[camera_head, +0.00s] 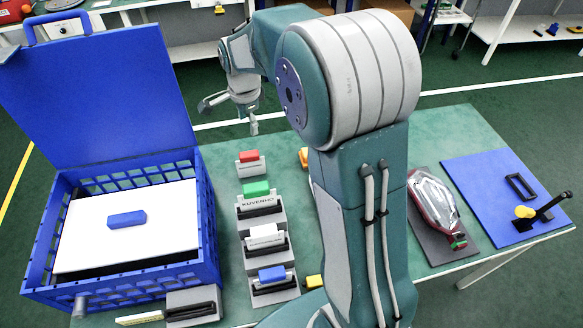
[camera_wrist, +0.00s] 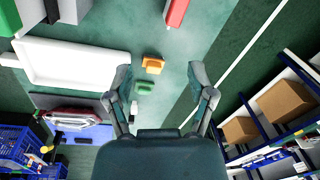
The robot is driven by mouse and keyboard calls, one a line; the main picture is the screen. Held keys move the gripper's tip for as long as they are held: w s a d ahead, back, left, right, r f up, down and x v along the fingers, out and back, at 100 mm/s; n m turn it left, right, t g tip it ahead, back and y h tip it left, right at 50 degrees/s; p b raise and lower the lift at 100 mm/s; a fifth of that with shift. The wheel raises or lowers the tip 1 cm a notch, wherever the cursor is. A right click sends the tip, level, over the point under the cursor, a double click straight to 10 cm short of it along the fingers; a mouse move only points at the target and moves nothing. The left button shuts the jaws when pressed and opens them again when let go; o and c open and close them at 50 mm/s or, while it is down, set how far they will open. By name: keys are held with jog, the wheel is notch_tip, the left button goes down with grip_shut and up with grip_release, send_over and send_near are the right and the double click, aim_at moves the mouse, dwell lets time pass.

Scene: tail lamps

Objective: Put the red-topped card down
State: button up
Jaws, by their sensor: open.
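The red-topped card (camera_head: 249,157) is at the far end of a row on the green table, its red top above a pale grey lower part. What its lower part rests in is not clear. A red piece (camera_wrist: 177,12) shows at the top edge of the wrist view, probably this card's top. My gripper (camera_head: 232,112) is up beyond the card, apart from it.
Nearer in the row are green-topped (camera_head: 256,188), white-topped (camera_head: 263,232) and blue-topped (camera_head: 272,273) cards in grey holders. A blue crate (camera_head: 205,262) with raised lid stands left. A dark mat with a red-and-clear lamp (camera_head: 438,205) and a blue board (camera_head: 480,178) lie right.

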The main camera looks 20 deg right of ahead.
jog(key=s+r+n+t, duration=0.2)
jog(key=s+r+n, duration=0.7)
jog(key=s, duration=0.5)
jog(key=s+r+n+t, duration=0.1)
jog(key=s+n+t, duration=0.1)
jog(key=s+n, duration=0.5)
jog(key=s, duration=0.6)
jog(key=shift+s+d+r, duration=0.15)
jog(key=shift+d, duration=0.15)
